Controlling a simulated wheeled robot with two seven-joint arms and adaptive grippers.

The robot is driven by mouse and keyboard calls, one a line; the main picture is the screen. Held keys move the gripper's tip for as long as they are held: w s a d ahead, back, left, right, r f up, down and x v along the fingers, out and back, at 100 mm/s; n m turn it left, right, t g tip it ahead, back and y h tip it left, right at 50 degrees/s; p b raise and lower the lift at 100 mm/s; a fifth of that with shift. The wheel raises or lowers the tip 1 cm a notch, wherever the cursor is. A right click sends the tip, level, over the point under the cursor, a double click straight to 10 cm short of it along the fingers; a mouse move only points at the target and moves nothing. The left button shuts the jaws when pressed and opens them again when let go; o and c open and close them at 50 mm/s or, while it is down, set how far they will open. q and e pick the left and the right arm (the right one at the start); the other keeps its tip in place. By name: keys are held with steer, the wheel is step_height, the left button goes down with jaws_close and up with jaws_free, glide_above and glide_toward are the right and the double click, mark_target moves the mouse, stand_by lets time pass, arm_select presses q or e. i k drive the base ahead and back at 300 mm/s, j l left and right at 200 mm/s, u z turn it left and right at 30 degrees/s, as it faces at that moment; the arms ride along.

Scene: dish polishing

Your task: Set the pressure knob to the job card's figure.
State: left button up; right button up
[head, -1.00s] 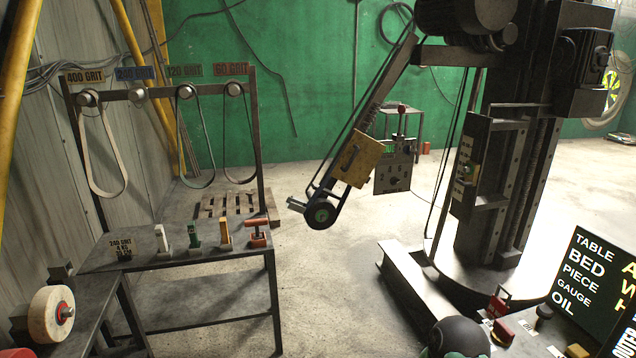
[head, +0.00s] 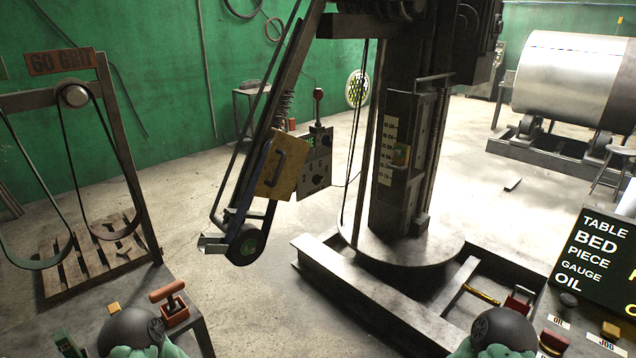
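The small grey control panel (head: 316,160) hangs beside the belt-grinder arm, right of a tan guard plate (head: 280,165). It has a lit green readout (head: 311,142), dark knobs and a red-topped lever (head: 318,95). The pressure knob's pointer and scale marks are too small to read. The job card is out of this view. Dark rounded parts of my two arms with teal pieces show at the bottom edge, left and right. No gripper fingers can be made out, and nothing of mine is near the panel.
The grinder column (head: 405,120) stands on a round base (head: 405,240) with steel rails. A belt rack (head: 130,165) is at left, above a pallet (head: 90,255). A dark sign (head: 597,260) is at right. Floor between rack and grinder is clear.

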mark_target(317, 179)
steer(key=u, duration=2.4)
steer(key=z, duration=2.7)
steer(key=i+l+u, duration=0.15)
steer(key=i, duration=0.35)
steer(key=i+l+u, duration=0.15)
steer(key=i, duration=0.3)
steer(key=i+l+u, duration=0.15)
steer(key=i, duration=0.35)
steer(key=i+l+u, duration=0.15)
steer(key=i+l, duration=0.25)
steer(key=i, duration=0.05)
